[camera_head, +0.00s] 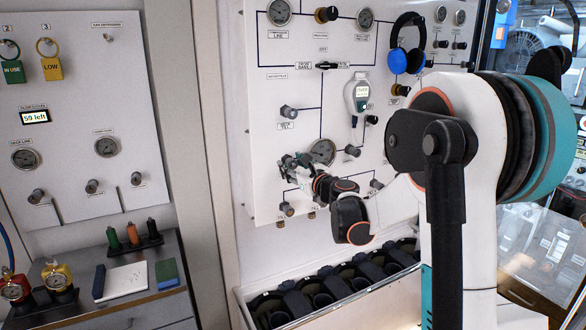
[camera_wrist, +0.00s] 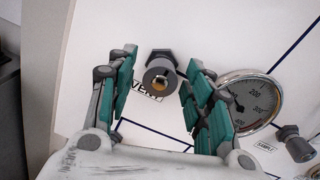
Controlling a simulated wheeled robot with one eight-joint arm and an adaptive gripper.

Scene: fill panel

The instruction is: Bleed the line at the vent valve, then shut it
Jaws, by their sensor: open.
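My gripper (camera_wrist: 160,68) is open, with one teal-padded finger on each side of the knob. A gap shows between the knob and each finger; how deep the fingers reach is hard to tell. In the head view my gripper (camera_head: 292,166) is close to the panel and hides the vent valve. A round gauge (camera_wrist: 252,100) sits right of the knob, also in the head view (camera_head: 322,152).
A handheld meter (camera_head: 357,95) and blue headphones (camera_head: 405,52) hang on the panel. A white bin of dark cylinders (camera_head: 246,296) stands below. A left-hand panel display (camera_head: 35,116) reads "59 left".

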